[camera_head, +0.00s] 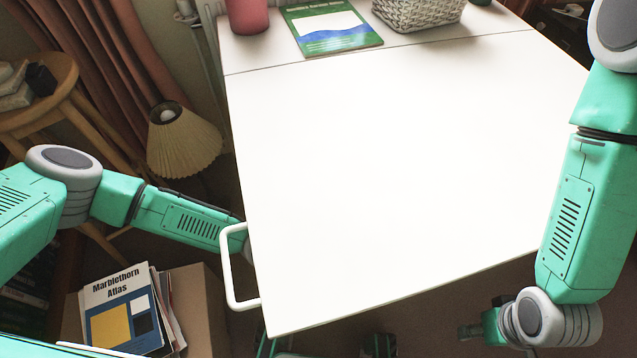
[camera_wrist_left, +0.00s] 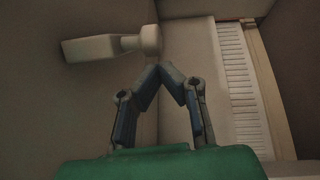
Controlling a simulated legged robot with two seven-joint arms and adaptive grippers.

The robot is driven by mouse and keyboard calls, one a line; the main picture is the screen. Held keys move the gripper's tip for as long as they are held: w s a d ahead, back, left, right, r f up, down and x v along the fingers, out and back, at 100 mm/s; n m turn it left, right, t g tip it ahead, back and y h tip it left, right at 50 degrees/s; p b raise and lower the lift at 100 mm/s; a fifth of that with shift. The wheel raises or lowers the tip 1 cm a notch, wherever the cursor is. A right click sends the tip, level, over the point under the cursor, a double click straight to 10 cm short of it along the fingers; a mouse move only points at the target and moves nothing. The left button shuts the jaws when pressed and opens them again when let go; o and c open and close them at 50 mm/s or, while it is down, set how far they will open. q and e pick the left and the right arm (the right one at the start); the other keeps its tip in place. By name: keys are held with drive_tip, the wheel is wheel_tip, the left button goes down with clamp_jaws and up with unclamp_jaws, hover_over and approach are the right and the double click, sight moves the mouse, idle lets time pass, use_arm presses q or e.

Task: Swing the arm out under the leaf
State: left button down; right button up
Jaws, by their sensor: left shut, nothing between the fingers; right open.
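The white leaf (camera_head: 390,180) lies level and fills the middle of the head view, joined along a seam to the fixed top behind. A white loop handle (camera_head: 232,268) stands at its left edge. In the left wrist view, a pale arm (camera_wrist_left: 88,49) with a rounded end sticks out on a dim surface. My left gripper (camera_wrist_left: 163,68) is shut and empty, its fingertips just below that rounded end; I cannot tell if they touch. In the head view, the leaf hides this gripper. My right gripper (camera_head: 470,331) is open, low beyond the leaf's front right edge, its fingers hard to make out.
A green book (camera_head: 330,42), a woven basket (camera_head: 415,12) and a pink pot (camera_head: 247,14) stand at the back. A lamp (camera_head: 182,140) and a wooden stool (camera_head: 45,110) are at left. A box with the Marblethorn Atlas (camera_head: 122,315) stands below my left arm.

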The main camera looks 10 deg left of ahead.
use_arm(q)
drive_tip(key=s+d, duration=0.1)
drive_tip(key=d, duration=0.4)
drive_tip(key=shift+s+d+b, duration=0.4)
drive_tip(key=shift+b, duration=0.05)
use_arm(e)
drive_tip(key=shift+a+f, duration=0.3)
drive_tip(key=shift+a, duration=0.1)
use_arm(q)
drive_tip(key=shift+d, duration=0.2)
use_arm(e)
drive_tip(key=shift+d, duration=0.2)
